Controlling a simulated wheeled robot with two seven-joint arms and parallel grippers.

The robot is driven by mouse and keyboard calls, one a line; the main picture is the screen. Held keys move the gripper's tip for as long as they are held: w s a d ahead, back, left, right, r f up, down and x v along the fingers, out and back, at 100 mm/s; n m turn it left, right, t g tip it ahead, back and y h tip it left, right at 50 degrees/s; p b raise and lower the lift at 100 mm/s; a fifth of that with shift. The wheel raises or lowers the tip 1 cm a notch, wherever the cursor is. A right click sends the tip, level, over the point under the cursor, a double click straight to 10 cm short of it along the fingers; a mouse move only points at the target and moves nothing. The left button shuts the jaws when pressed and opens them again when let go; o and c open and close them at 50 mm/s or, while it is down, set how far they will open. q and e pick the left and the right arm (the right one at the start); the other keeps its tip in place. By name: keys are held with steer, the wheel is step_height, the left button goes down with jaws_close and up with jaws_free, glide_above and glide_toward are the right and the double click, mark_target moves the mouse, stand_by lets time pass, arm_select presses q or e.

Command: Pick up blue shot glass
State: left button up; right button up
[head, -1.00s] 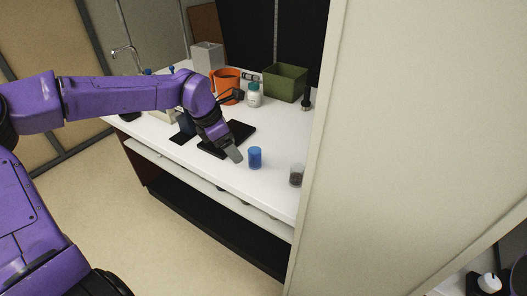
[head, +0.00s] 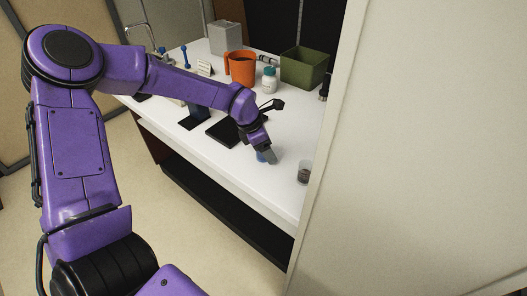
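The blue shot glass (head: 261,156) stands on the white counter (head: 284,192) near its front edge. It is mostly hidden behind my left gripper (head: 270,156), and only a sliver of blue shows at the fingers' left side. My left gripper points down at the glass's place. I cannot tell whether its fingers are apart, touching the glass or shut on it. My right gripper is not in view.
A clear glass with dark contents (head: 304,173) stands right of the gripper, beside a pale wall panel (head: 420,150). Behind are a black tray (head: 224,132), an orange pitcher (head: 241,68), a white bottle (head: 269,80) and a green bin (head: 304,68).

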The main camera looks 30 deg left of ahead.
arm_select(q)
steer(key=shift+f, duration=0.2)
steer(key=c, duration=1.1)
steer(key=shift+o, duration=0.2)
